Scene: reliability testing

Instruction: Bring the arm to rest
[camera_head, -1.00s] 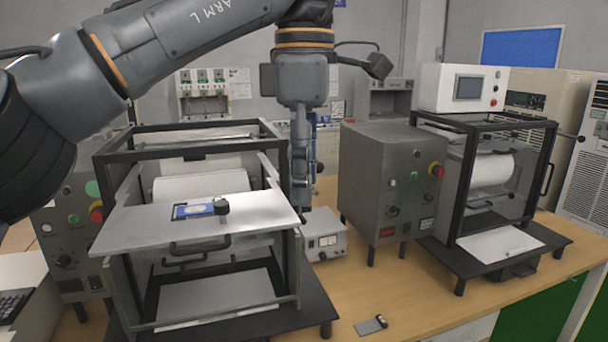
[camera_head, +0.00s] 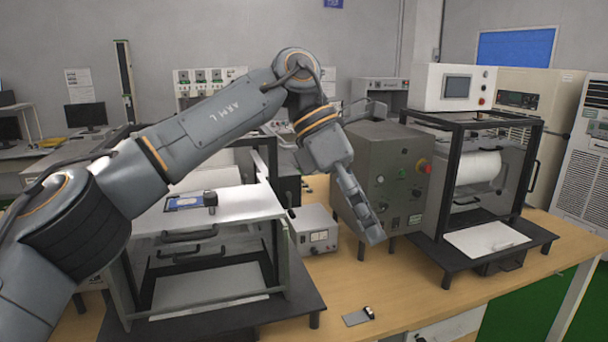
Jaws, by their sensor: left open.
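My left arm reaches in from the left, over the left test machine, with its elbow high. My left gripper (camera_head: 374,236) hangs down and to the right at the arm's end. It is open and holds nothing that I can see; its fingers are seen nearly edge-on. It is in front of the grey control box (camera_head: 397,160), above the wooden table (camera_head: 420,296). I cannot tell the exact gap between gripper and box. My right gripper does not show.
The left test machine (camera_head: 217,285) has a raised light plate carrying a blue card and small dark part (camera_head: 191,201). A white meter box (camera_head: 314,232) stands beside it. A small flat piece (camera_head: 358,317) lies near the front edge. Another framed machine (camera_head: 487,205) stands right.

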